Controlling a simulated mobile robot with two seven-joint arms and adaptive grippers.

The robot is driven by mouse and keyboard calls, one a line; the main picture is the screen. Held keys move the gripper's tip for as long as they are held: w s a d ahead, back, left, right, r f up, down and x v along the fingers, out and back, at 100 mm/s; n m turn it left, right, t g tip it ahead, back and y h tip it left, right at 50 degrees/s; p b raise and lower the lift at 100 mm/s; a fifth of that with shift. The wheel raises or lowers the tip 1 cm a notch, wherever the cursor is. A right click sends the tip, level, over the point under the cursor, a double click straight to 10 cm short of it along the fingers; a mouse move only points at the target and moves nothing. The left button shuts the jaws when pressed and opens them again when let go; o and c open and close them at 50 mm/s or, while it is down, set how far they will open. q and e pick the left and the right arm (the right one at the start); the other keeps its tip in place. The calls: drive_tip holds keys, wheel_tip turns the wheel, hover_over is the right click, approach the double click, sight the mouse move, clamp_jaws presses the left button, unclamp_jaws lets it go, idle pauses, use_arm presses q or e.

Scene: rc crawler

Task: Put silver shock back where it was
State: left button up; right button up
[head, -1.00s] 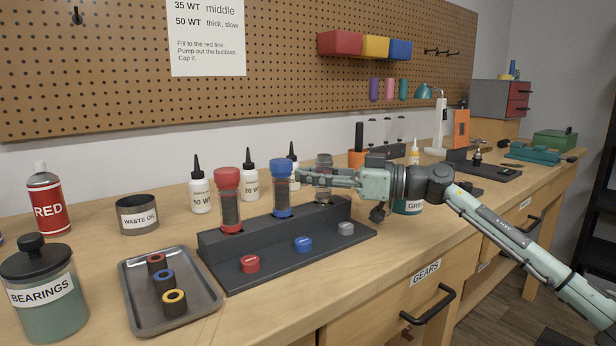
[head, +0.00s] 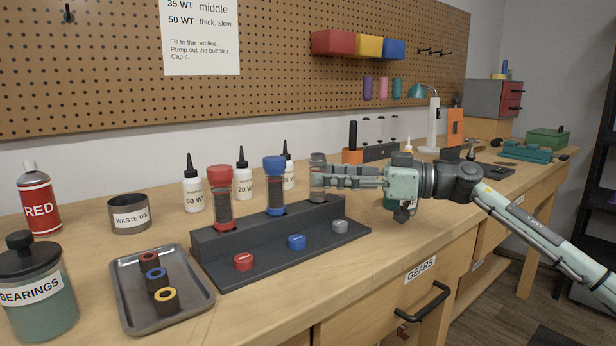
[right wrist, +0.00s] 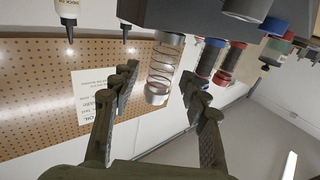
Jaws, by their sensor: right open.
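The silver shock (head: 318,160), a clear tube with a silver cap, stands upright at the right end of the dark stand (head: 222,240), partly hidden behind my fingers. It also shows in the right wrist view (right wrist: 162,68), which is upside down, with its coil visible. My right gripper (head: 318,178) is level with the shock. In the right wrist view it is open (right wrist: 160,82), with one finger on each side of the shock and gaps between. My left gripper is not in view.
The blue shock (head: 275,187) and red shock (head: 221,197) stand left of the silver one. Red, blue and silver caps lie on the stand's front step. Oil bottles (head: 243,175) stand behind. A tray (head: 193,313) with three rings is at left.

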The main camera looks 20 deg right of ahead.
drive_tip(key=v, duration=0.5)
drive_tip(key=shift+f+b, duration=0.1)
drive_tip(key=shift+b, duration=0.25)
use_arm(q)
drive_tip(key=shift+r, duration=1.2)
use_arm(e)
drive_tip(key=shift+s+d, duration=0.35)
drive_tip(key=shift+d, duration=0.2)
